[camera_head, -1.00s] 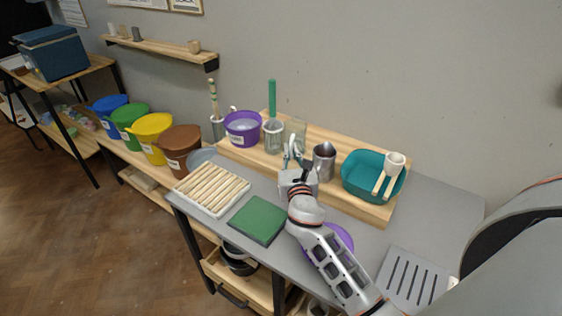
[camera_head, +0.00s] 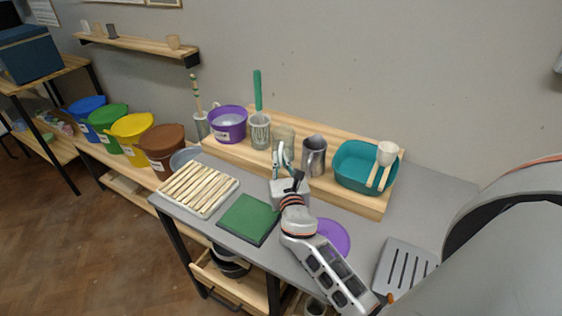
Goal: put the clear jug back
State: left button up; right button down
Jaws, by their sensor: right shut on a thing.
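The clear jug (camera_head: 285,134) is a see-through grey vessel at the wooden riser (camera_head: 235,155), between a whisk pot and a metal pitcher. My right gripper (camera_head: 283,154) is in front of it and shut on it. The fingers and wrist hide the jug's lower part, so I cannot tell whether its base touches the riser. My left gripper is not in view.
The metal pitcher (camera_head: 313,156) stands close on the right, and the pot with a green-handled tool (camera_head: 260,132) close on the left. A purple bucket (camera_head: 228,124) and teal basin (camera_head: 352,166) flank these. A green board (camera_head: 248,219) and purple lid (camera_head: 333,236) lie in front.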

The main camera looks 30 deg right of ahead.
jog(key=shift+a+r, duration=0.1)
jog(key=c, duration=2.2)
grip_release()
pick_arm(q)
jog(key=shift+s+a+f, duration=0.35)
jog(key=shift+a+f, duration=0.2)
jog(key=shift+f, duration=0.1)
pick_arm(e)
jog(key=shift+r, duration=0.1)
pick_arm(q)
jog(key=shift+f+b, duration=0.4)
jog(key=shift+b, duration=0.15)
pick_arm(e)
jog(key=v, duration=1.2)
